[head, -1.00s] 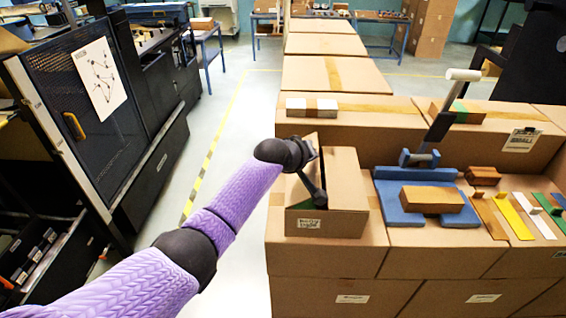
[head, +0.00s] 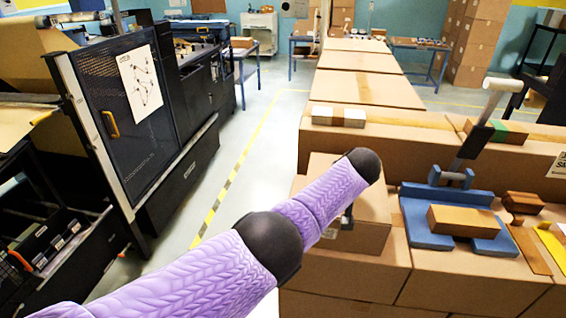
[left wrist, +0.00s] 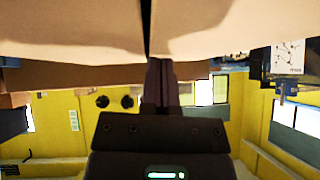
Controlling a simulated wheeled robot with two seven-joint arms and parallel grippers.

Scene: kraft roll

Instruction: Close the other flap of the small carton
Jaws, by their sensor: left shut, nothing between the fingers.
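The small carton (head: 362,238) sits on the stack of large cartons, with my left forearm crossing in front of it in the head view. A flat part of its top (head: 375,203) shows right of the arm, and more cardboard shows above the arm. The left side of the top is mostly hidden. In the left wrist view, two cardboard panels (left wrist: 70,30) fill the top, with a narrow dark gap between them. My left gripper (left wrist: 160,68) is shut and empty, its fingertips close below that gap; I cannot tell if they touch. In the head view it is mostly hidden behind my arm. My right gripper is not in view.
A blue fixture (head: 415,225) holding a brown block (head: 464,221) stands right of the carton, with a lever tool behind it. A white-and-brown box (head: 338,117) lies behind the carton. Open floor (head: 255,150) and a black cabinet lie to the left.

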